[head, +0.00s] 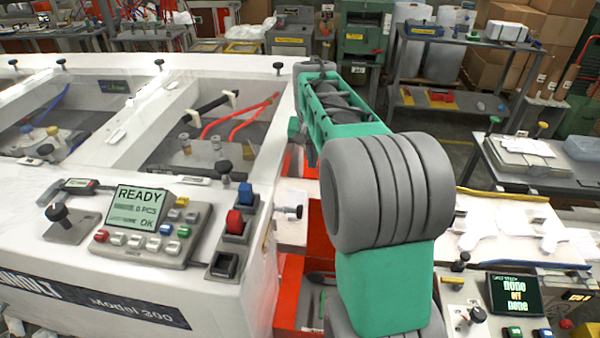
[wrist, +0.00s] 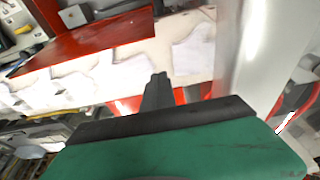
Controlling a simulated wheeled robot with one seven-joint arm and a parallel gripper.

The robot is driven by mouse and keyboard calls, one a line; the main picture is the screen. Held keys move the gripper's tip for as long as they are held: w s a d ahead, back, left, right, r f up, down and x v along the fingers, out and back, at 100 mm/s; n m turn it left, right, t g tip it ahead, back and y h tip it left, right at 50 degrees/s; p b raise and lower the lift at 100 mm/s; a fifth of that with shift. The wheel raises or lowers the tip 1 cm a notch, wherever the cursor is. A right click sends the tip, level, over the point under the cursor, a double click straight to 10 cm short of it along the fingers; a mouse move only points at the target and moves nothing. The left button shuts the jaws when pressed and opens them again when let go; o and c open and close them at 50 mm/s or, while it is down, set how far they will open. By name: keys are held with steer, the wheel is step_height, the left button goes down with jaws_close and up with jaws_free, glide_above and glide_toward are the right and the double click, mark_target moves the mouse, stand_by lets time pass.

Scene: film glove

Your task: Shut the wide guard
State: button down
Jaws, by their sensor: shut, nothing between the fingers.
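My gripper (wrist: 158,82) shows in the wrist view as dark fingers closed together with nothing between them. It points toward a pale strip with several white glove-shaped pieces (wrist: 195,55). A flat red panel (wrist: 90,45) lies beyond and to the left of the fingers, apart from them. I cannot tell for sure which part is the wide guard. In the head view my green and grey arm hides the gripper's fingers and part of the red-orange structure (head: 290,290) beside the white machine (head: 130,150).
The white machine's top has open bays, a READY display (head: 140,205) and a red button (head: 234,221). A pale surface with glove shapes (head: 505,235) and a control screen (head: 515,294) stand right of my arm. A pale upright cylinder (wrist: 265,50) is close right of the fingers.

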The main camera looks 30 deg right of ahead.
step_height(320, 180, down, 9)
steer(key=s+a+p, duration=0.1)
steer(key=p, duration=0.3)
steer(key=shift+s, duration=0.4)
steer(key=shift+a+f, duration=0.1)
